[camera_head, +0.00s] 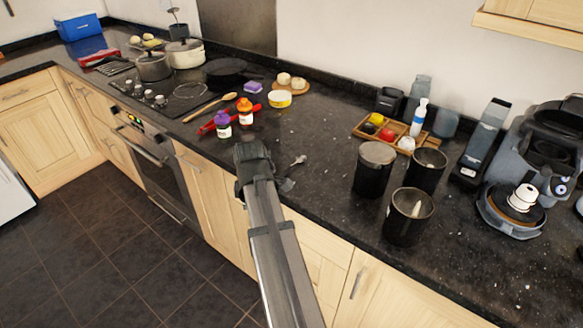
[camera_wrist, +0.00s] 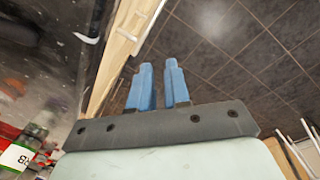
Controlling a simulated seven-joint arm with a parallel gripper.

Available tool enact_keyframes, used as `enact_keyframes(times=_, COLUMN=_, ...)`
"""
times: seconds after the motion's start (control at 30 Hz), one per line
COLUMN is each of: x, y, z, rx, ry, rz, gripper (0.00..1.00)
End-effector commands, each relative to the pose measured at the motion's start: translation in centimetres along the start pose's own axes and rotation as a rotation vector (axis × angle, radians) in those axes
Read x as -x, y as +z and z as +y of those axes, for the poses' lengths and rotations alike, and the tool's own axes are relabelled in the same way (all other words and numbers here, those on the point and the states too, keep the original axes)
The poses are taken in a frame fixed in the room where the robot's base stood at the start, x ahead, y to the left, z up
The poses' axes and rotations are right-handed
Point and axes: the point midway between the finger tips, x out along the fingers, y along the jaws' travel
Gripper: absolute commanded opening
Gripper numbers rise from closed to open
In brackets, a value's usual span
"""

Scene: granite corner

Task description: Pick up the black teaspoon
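I cannot clearly make out a black teaspoon. A small spoon-like thing (camera_head: 298,160) with a pale glint lies on the dark counter, just beyond my gripper in the head view. My gripper is at the counter's front edge there, mostly hidden by my own arm. In the wrist view, my gripper (camera_wrist: 159,80) has two blue fingers with a narrow gap and nothing between them. They point along the cabinet front and over the floor. A pale curved thing (camera_wrist: 88,39) lies on the counter at upper left; I cannot tell whether it is the same spoon.
Right of my gripper stand a lidded dark canister (camera_head: 375,170) and black cups (camera_head: 427,170) (camera_head: 408,217), one with something pale inside. A wooden tray (camera_head: 364,128) stands behind.

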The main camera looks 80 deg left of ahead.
Motion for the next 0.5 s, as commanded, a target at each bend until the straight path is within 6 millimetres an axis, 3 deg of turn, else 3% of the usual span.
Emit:
enact_keyframes(times=0.03, x=2.3, y=0.7, z=1.3, rx=0.014, ry=0.009, rz=0.004, gripper=0.17)
enact_keyframes(times=0.4, x=16.7, y=7.3, z=7.1, rx=0.232, ry=0.018, rz=0.056, gripper=0.17)
enact_keyframes(times=0.5, x=19.4, y=9.1, z=8.2, rx=0.37, ry=0.018, rz=0.076, gripper=0.17)
